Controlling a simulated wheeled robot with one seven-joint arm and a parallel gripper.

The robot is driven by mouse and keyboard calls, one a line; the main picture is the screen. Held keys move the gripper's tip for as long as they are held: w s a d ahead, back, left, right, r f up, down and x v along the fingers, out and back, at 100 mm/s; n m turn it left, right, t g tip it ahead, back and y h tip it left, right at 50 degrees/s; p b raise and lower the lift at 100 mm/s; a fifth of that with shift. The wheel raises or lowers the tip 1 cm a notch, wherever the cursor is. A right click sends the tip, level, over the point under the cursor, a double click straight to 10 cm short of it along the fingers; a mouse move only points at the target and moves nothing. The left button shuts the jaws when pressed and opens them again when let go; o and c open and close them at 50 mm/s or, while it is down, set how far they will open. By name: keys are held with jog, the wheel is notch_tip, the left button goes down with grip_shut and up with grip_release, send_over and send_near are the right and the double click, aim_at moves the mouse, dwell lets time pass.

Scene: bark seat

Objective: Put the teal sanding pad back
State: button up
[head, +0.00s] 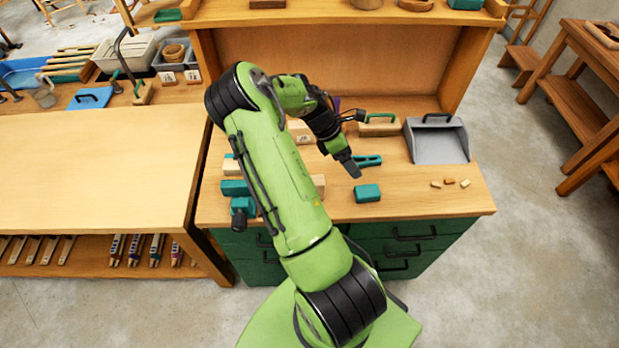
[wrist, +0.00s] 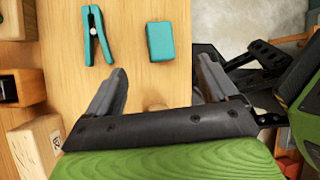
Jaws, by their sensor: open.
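A teal block (head: 367,193), which looks like the sanding pad, lies alone on the wooden worktop near its front edge. It also shows in the wrist view (wrist: 160,41), beyond my fingertips. My gripper (head: 352,168) is open and empty above the worktop, a little behind and left of that block. In the wrist view my two fingers (wrist: 162,82) are spread with bare wood between them. More teal blocks (head: 235,188) sit at the worktop's left side, partly hidden by my arm.
A teal clamp (head: 368,161) lies behind the lone block. A grey dustpan (head: 437,141) and a wooden block with a green handle (head: 379,126) stand farther back. Small wooden pieces (head: 450,183) lie at the right. A labelled pale block (wrist: 35,142) is at the wrist view's lower left.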

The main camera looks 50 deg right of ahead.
jog(key=w+a+r+m+t+y, duration=0.1)
jog(key=w+a+r+m+t, duration=0.2)
jog(key=a+r, duration=0.6)
jog(key=w+a+r+m+t+y, duration=0.25)
jog(key=a+r, duration=0.45)
jog(key=a, duration=0.4)
jog(key=s+a+r+m+t+b, duration=0.1)
jog(key=s+a+r+m+t, duration=0.1)
jog(key=s+a, duration=0.4)
jog(key=s+a+r+m+t+b, duration=0.1)
jog(key=s+a+r+m+t, duration=0.2)
jog(key=a, duration=0.4)
jog(key=s+r, duration=0.1)
jog(key=s, duration=0.1)
jog(key=shift+s+a+r+m+t, duration=0.25)
jog(key=shift+s+r+m+t, duration=0.1)
jog(key=shift+r, duration=0.05)
